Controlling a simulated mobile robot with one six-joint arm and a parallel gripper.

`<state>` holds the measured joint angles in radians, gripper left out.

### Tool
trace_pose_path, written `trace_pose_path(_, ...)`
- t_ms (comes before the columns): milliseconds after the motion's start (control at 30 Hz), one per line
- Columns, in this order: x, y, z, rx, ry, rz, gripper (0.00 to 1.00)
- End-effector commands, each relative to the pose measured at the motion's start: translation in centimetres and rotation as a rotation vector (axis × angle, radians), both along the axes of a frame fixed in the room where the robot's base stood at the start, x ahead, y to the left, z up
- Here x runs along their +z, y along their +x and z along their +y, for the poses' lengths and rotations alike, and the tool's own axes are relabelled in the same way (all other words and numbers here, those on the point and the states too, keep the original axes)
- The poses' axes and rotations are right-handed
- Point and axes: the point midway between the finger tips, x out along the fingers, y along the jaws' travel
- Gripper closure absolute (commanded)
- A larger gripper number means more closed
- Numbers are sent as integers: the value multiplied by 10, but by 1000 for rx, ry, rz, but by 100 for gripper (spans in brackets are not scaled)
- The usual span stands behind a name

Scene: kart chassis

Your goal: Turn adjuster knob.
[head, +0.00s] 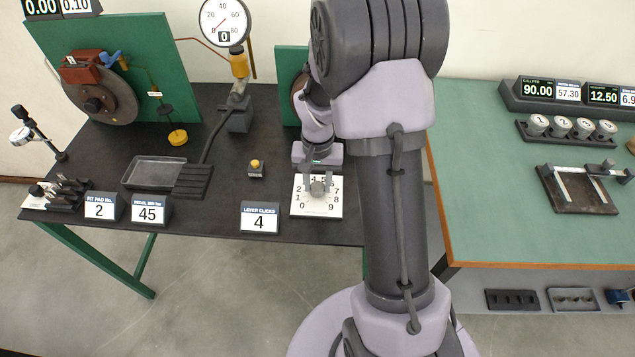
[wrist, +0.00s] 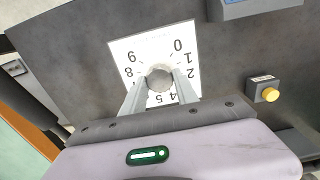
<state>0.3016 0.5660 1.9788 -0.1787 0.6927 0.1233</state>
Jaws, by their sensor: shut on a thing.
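The adjuster knob is a round grey knob (wrist: 160,78) at the middle of a white dial plate (wrist: 122,50) printed with digits from 0 to 9. In the head view the dial plate (head: 300,208) lies near the front edge of the black table. My gripper (wrist: 160,88) reaches over the plate with a finger on each side of the knob, shut on it. It also shows in the head view (head: 320,186), where it partly hides the knob. Any pointer on the knob is too small to make out. A "LEVER CLICKS" sign (head: 259,218) reading 4 stands left of the plate.
A small box with a yellow button (head: 256,168) sits left of the gripper, also in the wrist view (wrist: 268,94). A pedal (head: 193,180), a grey tray (head: 156,161) and signs reading 2 (head: 101,208) and 45 (head: 150,211) stand further left. A green-topped bench (head: 490,200) is at the right.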

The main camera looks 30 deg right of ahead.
Motion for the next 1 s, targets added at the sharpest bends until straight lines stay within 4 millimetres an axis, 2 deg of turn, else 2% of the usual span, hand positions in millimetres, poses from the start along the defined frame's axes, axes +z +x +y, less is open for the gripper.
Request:
trace_pose_path(667, 0, 0, 0, -57, 1, 1, 100)
trace_pose_path(700, 0, 0, 0, -57, 1, 1, 60)
trace_pose_path(800, 0, 0, 0, -57, 1, 1, 43)
trace_pose_path(1000, 0, 0, 0, -56, 0, 0, 43)
